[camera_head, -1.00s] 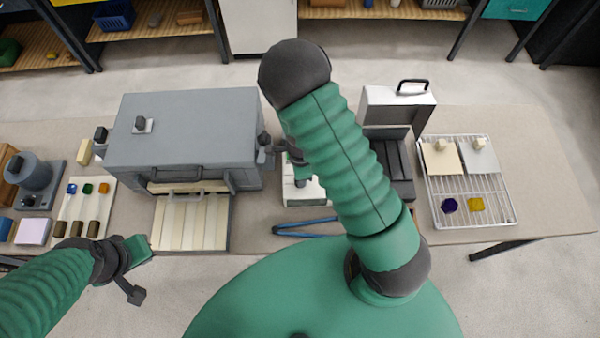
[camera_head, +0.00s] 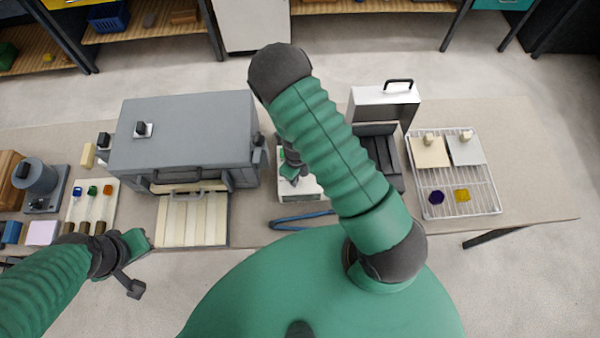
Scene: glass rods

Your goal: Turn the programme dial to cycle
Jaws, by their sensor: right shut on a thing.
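My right gripper (camera_head: 292,178) points down at the white box (camera_head: 311,188) on the table, right of the grey kiln (camera_head: 185,132). It is shut on a small dark part at the top of this box, which I take to be the programme dial. The gripper and my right forearm hide most of the dial, so its pointer and marks cannot be read. My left gripper (camera_head: 135,268) is at the lower left, off the table's front edge and away from the box.
A blue-handled tool (camera_head: 300,219) lies in front of the box. A case with its white lid (camera_head: 383,108) raised stands to the right, then a wire rack (camera_head: 480,207) with tiles and coloured pieces. A slatted cream tray (camera_head: 192,238) sits before the kiln.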

